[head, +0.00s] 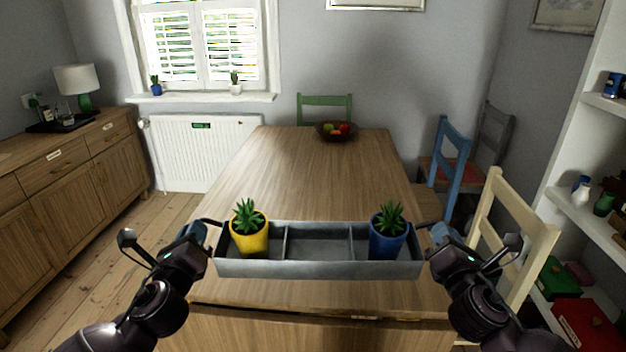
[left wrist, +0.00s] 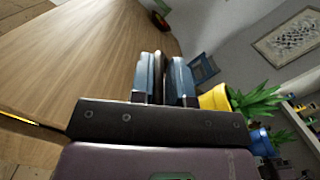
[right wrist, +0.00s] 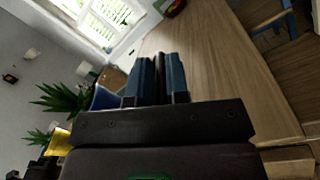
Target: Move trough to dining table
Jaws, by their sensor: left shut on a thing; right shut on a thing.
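The grey trough (head: 318,268) has three compartments. A yellow pot with a succulent (head: 249,235) stands in its left compartment and a blue pot with a succulent (head: 388,232) in its right one; the middle is empty. My left gripper (head: 208,228) is shut on the trough's left end, and my right gripper (head: 430,230) is shut on its right end. The trough looks level over the near part of the wooden dining table (head: 310,180); I cannot tell whether it touches the top. In the wrist views, the fingers (left wrist: 165,78) and (right wrist: 157,78) are closed around a thin dark edge.
A fruit bowl (head: 337,131) stands at the table's far end. A green chair (head: 325,108) is behind it; blue (head: 450,150) and cream chairs (head: 515,235) stand at the right. A sideboard (head: 75,190) is left, shelves right. The tabletop between trough and bowl is clear.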

